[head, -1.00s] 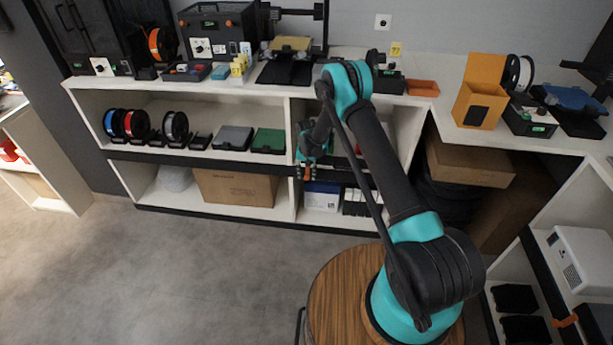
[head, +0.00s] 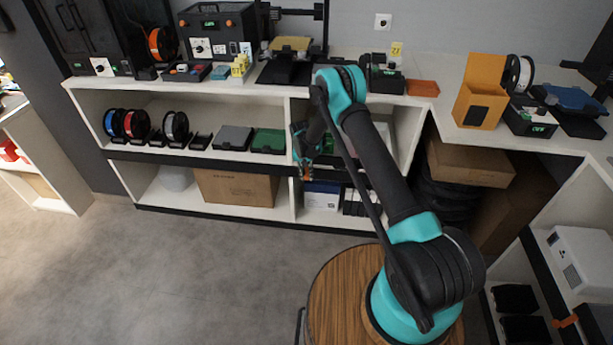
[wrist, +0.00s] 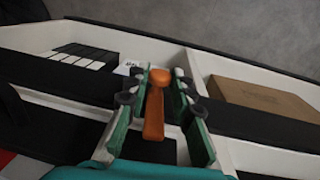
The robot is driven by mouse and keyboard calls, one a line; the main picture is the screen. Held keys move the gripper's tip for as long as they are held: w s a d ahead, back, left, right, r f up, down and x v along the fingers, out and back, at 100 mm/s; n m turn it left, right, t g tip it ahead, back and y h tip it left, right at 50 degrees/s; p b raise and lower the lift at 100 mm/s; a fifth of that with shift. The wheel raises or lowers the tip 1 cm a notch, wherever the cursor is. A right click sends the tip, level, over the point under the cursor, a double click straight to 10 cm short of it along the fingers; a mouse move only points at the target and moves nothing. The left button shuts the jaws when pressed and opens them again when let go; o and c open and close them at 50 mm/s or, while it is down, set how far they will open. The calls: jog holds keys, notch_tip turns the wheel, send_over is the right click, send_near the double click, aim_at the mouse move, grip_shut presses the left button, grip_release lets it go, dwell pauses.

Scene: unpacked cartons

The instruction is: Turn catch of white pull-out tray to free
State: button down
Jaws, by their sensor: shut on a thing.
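The orange catch (wrist: 154,104) is a narrow lever with a rounded, wider end, seen in the wrist view between my fingers. My gripper (wrist: 155,90) is closed on it, with green and dark finger links on either side. In the head view, my gripper (head: 306,166) is at the black band along the middle of the back shelf, beside the upright divider. The orange catch also shows there (head: 306,175), small and partly hidden by my gripper. I cannot make out which surface is the white pull-out tray; my gripper and arm cover that area.
A cardboard box (head: 236,187) stands in the lower left bay, and a white box (head: 322,196) is in the bay below my gripper. Grey and green trays (head: 268,141) sit on the shelf to the left. The floor in front is clear.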

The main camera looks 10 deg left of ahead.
jog(key=shift+a+h, duration=0.1)
jog(key=shift+h, duration=0.8)
jog(key=c, duration=1.3)
grip_release()
notch_tip(320, 180, up, 10)
jog(key=shift+f, duration=0.1)
